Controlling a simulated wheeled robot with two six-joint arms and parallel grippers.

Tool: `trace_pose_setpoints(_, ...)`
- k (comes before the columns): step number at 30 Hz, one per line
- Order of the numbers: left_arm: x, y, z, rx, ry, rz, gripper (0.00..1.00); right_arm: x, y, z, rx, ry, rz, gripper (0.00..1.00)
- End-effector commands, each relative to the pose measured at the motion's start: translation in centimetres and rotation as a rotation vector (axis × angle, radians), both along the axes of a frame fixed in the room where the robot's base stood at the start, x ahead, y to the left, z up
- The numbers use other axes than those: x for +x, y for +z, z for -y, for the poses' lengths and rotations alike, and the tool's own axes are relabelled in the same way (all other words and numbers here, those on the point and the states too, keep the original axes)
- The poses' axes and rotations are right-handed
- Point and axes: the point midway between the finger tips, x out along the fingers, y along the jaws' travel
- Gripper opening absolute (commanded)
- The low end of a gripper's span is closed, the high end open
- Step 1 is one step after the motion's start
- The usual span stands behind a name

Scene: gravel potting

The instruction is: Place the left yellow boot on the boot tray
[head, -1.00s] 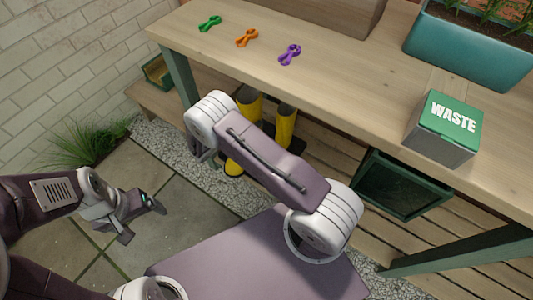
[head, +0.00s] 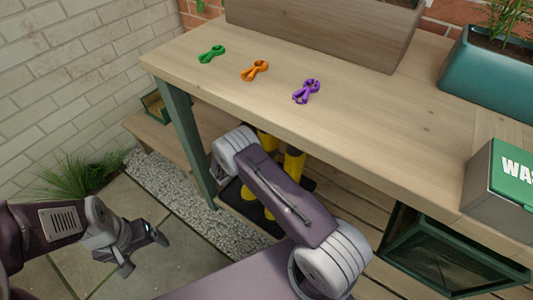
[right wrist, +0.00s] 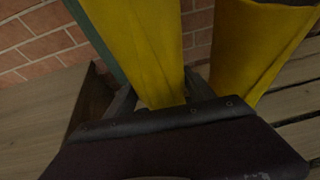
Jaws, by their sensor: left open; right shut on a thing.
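The left yellow boot (head: 266,143) is under the bench in the head view, largely covered by my right arm. The right yellow boot (head: 294,163) is just right of it. The dark boot tray (head: 231,191) shows at both sides of my arm, below the boots; I cannot tell whether the left boot touches it. In the right wrist view, my right gripper (right wrist: 160,97) is shut on the left boot (right wrist: 150,45), with the right boot (right wrist: 250,50) close beside it. The head view hides that gripper. My left gripper (head: 143,252) is open and empty over the paving.
The wooden bench top (head: 385,125) overhangs the boots, and a green leg (head: 188,140) stands left of the tray. Green, orange and purple tools lie on top. A waste box (head: 500,185) is at right, with a dark green crate (head: 440,262) below. Gravel (head: 190,215) lies left.

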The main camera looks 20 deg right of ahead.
Motion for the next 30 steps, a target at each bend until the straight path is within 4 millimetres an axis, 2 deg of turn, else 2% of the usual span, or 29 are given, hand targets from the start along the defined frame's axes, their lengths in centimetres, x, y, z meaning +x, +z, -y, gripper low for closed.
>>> trace_pose_setpoints(5,0.0,-0.4,0.0,0.0,0.0,0.0,0.85,0.1,-0.3,0.1,-0.002,0.001,0.003,0.0)
trace_pose_setpoints(12,0.0,-3.4,0.0,0.0,0.0,0.0,0.85,0.0,-4.2,0.9,-0.002,0.007,0.003,0.0)
trace_pose_setpoints(22,0.0,-3.3,0.0,0.0,0.0,0.0,0.85,0.0,-4.1,0.9,-0.002,0.008,0.003,0.0)
trace_pose_setpoints(23,0.0,-3.3,0.0,0.0,0.0,0.0,0.85,0.0,-4.3,0.9,0.0,0.009,0.0,0.65)
trace_pose_setpoints(24,0.0,-3.2,0.0,0.0,0.0,0.0,0.85,0.0,-4.2,0.9,0.0,0.009,0.0,0.76)
trace_pose_setpoints(25,0.0,-3.2,0.0,0.0,0.0,0.0,0.85,0.0,-4.2,0.9,0.0,0.009,0.0,0.84)
trace_pose_setpoints(30,0.0,-3.2,0.0,0.0,0.0,0.0,0.85,0.0,-4.2,0.9,0.0,0.009,0.0,0.84)
